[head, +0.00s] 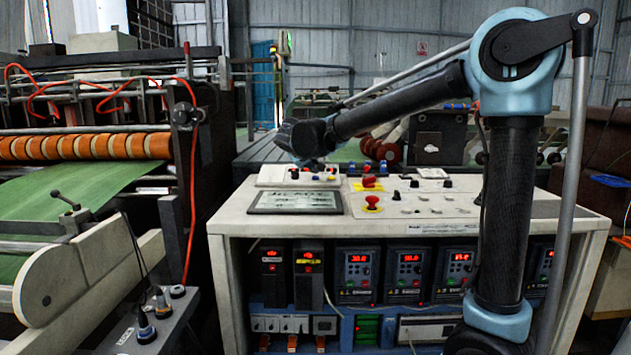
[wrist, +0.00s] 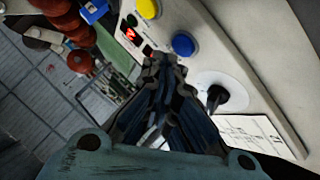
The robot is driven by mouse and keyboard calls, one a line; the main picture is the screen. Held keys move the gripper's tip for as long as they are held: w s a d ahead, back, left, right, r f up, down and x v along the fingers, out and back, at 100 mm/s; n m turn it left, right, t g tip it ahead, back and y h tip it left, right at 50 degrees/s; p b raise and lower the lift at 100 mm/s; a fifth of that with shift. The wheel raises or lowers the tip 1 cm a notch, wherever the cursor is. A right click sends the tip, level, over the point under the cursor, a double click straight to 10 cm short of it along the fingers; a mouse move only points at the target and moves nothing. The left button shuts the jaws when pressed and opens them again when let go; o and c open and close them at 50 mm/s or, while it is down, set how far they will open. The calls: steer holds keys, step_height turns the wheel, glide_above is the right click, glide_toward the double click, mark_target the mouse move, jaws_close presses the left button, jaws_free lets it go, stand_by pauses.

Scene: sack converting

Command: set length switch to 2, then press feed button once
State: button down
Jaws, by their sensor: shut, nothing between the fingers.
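A small light control box (head: 273,176) stands on the console top in the head view. In the wrist view its panel (wrist: 262,78) carries a black rotary knob (wrist: 217,96) on a white round plate, a blue button (wrist: 183,45), a yellow button (wrist: 147,8) and a small display with a red digit (wrist: 130,34) that looks like a 2. I cannot read which button is labelled feed. My gripper (wrist: 166,62) is shut and empty, its tips just beside the blue button, with the knob to their right. Contact cannot be told. In the head view my gripper (head: 313,164) is over the box.
The console top (head: 420,208) holds a dark-framed screen (head: 295,201), red mushroom buttons (head: 372,201) and small black knobs. Drives with red readouts (head: 357,270) sit below. A machine with orange rollers (head: 85,147) stands at left. The air above the console's right part is crossed by my arm.

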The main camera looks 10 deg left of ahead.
mark_target(313, 182)
steer(key=shift+w+a+f, duration=0.1)
steer(key=shift+w+f, duration=0.05)
steer(key=shift+f, duration=0.65)
stand_by(0.9)
steer(key=shift+r, duration=0.1)
steer(key=shift+s+r, duration=0.2)
steer(key=shift+r, duration=0.55)
steer(key=shift+r, duration=0.1)
steer(key=r, duration=0.2)
steer(key=s+r, duration=0.1)
steer(key=r, duration=0.1)
steer(key=shift+d+r, duration=0.2)
steer(key=shift+r, duration=0.15)
steer(key=c, duration=2.4)
jaws_free()
